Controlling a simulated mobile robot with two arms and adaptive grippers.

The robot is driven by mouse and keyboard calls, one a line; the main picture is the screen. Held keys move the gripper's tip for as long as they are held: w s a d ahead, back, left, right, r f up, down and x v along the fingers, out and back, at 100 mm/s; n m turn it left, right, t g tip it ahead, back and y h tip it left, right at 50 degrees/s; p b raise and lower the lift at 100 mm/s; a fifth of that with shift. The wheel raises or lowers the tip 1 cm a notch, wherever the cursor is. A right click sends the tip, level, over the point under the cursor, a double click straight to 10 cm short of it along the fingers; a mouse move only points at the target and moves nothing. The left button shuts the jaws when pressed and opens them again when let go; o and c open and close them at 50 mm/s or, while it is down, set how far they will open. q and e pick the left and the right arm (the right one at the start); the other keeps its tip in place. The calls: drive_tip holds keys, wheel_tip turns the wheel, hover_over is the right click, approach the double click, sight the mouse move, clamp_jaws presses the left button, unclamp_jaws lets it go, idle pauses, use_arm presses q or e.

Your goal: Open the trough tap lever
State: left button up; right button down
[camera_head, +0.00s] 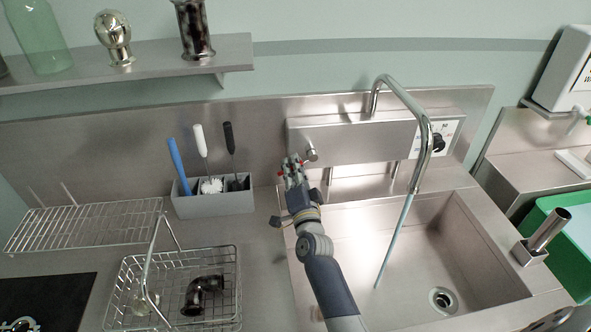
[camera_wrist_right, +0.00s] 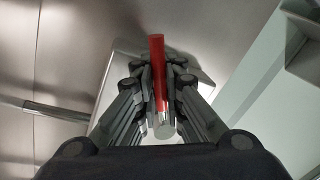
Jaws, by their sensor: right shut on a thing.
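The trough tap is a steel wall box (camera_head: 355,140) with a curved spout (camera_head: 425,130) over the sink trough (camera_head: 345,235). A thin pale blue line (camera_head: 393,245) runs from the spout's end down into the trough; I cannot tell whether it is water or a tube. My right gripper (camera_head: 292,172) is at the box's left end, below a small metal knob (camera_head: 311,154). In the right wrist view my right gripper (camera_wrist_right: 160,95) is shut on the red lever (camera_wrist_right: 157,70), which has a silver end. In the head view, the fingers hide most of the lever. My left gripper is not in view.
Left of the gripper stands a grey holder (camera_head: 215,203) with several brushes. A wire basket (camera_head: 190,290) with a dark pipe piece and a wire rack (camera_head: 80,228) are further left. A dial (camera_head: 438,141) is on the box's right end. A green tub (camera_head: 570,230) is at right.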

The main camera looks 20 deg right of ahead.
drive_tip(key=shift+a+r+m, duration=0.1)
drive_tip(key=shift+r+m, duration=0.05)
drive_tip(key=shift+m, duration=0.35)
drive_tip(key=c, duration=1.7)
unclamp_jaws()
drive_tip(key=v, duration=1.2)
drive_tip(key=shift+a, duration=0.15)
